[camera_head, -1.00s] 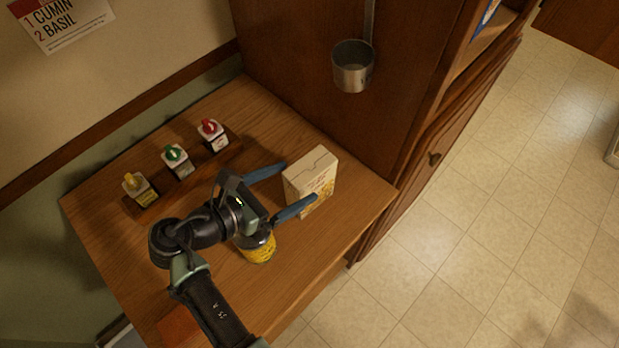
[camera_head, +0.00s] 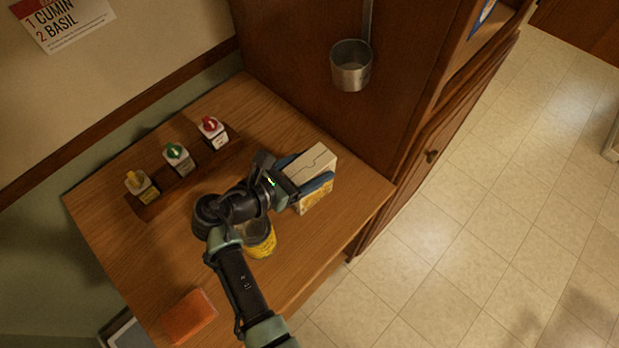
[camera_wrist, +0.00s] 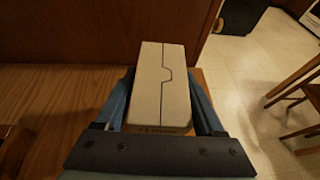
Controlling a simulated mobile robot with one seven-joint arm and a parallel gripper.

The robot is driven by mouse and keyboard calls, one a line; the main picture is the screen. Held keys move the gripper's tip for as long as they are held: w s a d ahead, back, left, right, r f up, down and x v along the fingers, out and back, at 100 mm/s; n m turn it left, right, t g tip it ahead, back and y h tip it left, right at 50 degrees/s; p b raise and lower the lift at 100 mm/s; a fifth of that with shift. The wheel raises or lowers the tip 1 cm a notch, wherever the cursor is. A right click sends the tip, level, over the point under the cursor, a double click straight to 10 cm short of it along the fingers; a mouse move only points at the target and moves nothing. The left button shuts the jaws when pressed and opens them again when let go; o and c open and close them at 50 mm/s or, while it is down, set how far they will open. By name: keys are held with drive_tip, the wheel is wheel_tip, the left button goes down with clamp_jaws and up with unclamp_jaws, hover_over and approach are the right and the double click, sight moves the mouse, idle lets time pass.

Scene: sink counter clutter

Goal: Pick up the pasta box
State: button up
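The pasta box (camera_head: 316,164), cream with a yellow lower front, stands upright on the wooden counter near its right end. It also shows in the wrist view (camera_wrist: 162,85), where I look down on its top flap seam. My gripper (camera_head: 310,172) has one blue finger on each side of the box. In the wrist view the gripper (camera_wrist: 162,72) straddles the box, with both fingers very close to its sides. The fingers look spread; firm contact is not clear. The near finger and wrist hide part of the box in the head view.
A yellow-labelled jar (camera_head: 262,240) stands just below my wrist, partly hidden. A rack (camera_head: 160,207) with several small spice containers sits by the wall. An orange block (camera_head: 188,316) lies at the near edge. A metal cup (camera_head: 351,66) hangs on the cabinet beside the counter.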

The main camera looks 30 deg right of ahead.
clamp_jaws()
drive_tip(key=shift+r, duration=0.15)
